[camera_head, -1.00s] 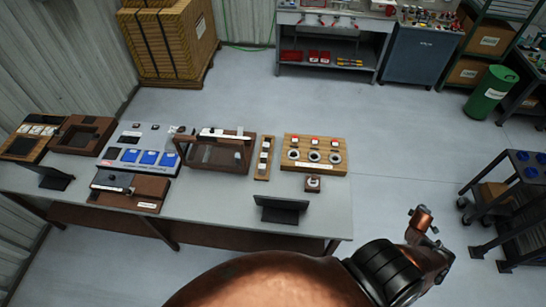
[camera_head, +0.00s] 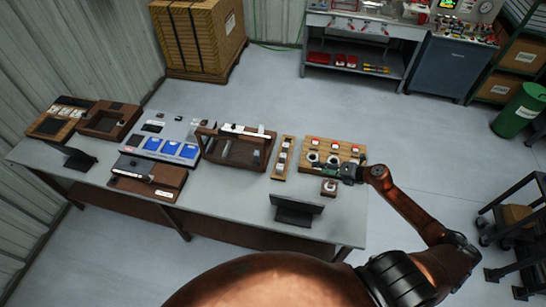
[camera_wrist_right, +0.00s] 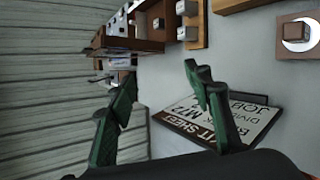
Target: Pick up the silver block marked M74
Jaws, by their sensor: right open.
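No marking on any block is legible, so I cannot tell which silver block is M74. Small pale or silver blocks sit in a narrow wooden strip (camera_head: 280,172) on the bench; part of the strip shows in the right wrist view (camera_wrist_right: 196,14). A wooden board (camera_head: 318,144) with several round rings is right of it. My right gripper (camera_head: 347,174) is open and empty, above the board's front edge. In the right wrist view its green fingers (camera_wrist_right: 158,85) are spread, with a tilted sign (camera_wrist_right: 222,122) beyond them. My left gripper is out of view.
A dark stand (camera_head: 296,212) is at the bench's (camera_head: 235,204) front, with a small brown block (camera_head: 328,187) beside it. A brown open-framed fixture (camera_head: 233,153), a grey panel with blue pads (camera_head: 153,128) and brown trays fill the left.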

